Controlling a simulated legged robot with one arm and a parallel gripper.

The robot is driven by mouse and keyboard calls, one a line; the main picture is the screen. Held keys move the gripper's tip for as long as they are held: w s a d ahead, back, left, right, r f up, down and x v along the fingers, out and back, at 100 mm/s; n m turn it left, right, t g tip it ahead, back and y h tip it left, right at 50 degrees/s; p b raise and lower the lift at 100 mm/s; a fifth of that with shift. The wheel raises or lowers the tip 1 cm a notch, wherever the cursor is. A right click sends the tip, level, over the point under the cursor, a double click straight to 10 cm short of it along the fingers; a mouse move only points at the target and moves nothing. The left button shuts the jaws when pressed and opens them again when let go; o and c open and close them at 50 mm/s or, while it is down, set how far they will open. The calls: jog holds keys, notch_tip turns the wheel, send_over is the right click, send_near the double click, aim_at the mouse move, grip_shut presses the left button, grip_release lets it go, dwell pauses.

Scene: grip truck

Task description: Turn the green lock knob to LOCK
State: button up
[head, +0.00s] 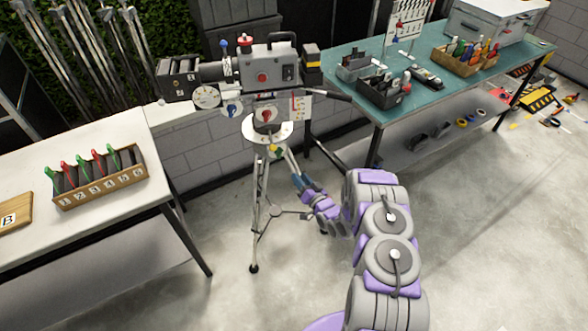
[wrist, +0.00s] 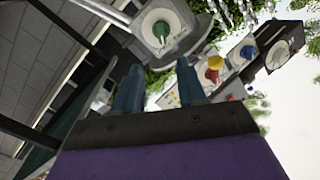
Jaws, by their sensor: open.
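The green lock knob (wrist: 161,31) sits on a pale round dial plate, at the top centre of the wrist view. Lettering around it is too small to read, so I cannot tell its setting. My gripper (wrist: 160,84) is open, its two blue-grey fingers apart and nothing visible between them. The fingertips point toward the dial from below it in the picture, and the knob shows clear of them. In the head view my gripper (head: 300,183) is low beside the tripod (head: 259,205), right of its upper legs.
A camera rig (head: 267,72) tops the tripod, with a red knob (wrist: 211,75), a yellow knob (wrist: 215,62) and a blue knob (wrist: 247,52) nearby. A teal table (head: 343,62) stands right and a white table (head: 100,215) left. Floor around the tripod is mostly open.

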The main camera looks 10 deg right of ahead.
jog(key=v, duration=0.3)
jog(key=shift+s+d, duration=0.15)
jog(key=shift+s, duration=0.05)
dwell(0.4)
